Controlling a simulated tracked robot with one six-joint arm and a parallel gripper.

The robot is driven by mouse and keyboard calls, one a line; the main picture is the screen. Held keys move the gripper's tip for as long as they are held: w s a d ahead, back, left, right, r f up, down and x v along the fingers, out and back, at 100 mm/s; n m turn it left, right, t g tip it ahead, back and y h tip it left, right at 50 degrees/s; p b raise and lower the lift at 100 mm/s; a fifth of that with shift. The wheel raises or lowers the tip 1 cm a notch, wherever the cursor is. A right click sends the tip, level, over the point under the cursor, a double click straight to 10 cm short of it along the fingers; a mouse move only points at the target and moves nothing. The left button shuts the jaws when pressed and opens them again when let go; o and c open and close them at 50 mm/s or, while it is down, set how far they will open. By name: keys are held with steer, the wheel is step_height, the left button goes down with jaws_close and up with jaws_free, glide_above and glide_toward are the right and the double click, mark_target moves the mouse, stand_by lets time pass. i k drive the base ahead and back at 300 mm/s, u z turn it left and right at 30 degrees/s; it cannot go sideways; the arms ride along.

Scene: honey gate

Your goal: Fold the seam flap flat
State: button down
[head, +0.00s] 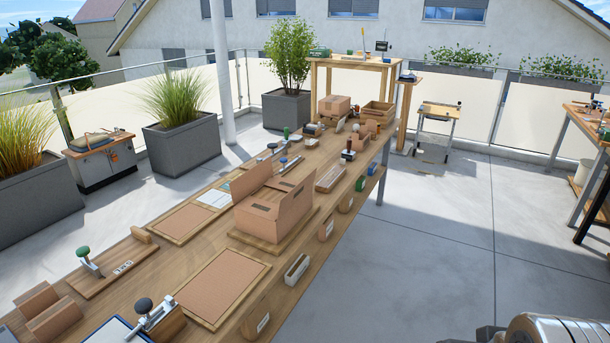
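An open cardboard box (258,224) sits on a wooden board (268,243) in the middle of the long workbench. One flap (251,182) stands upright along its far left side. Another cardboard panel (294,205) slopes at its right side; I cannot tell whether it is a flap or a wall. Dark marks or slots show near the top of the box. Which flap is the seam flap is not clear. My gripper is not in view; only a metallic part of my own body shows at the bottom right corner.
Flat brown panels (222,287) and (187,222) lie on the bench. A green-knobbed clamp (88,262) and a dark-knobbed clamp (146,312) stand at the near left. A closed carton (334,105) and a wooden tray (378,112) are at the far end.

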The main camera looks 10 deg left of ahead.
mark_target(287, 202)
steer(key=u, duration=0.25)
steer(key=i, duration=0.7)
steer(key=u, duration=1.05)
steer(key=i, duration=0.75)
steer(key=u, duration=0.5)
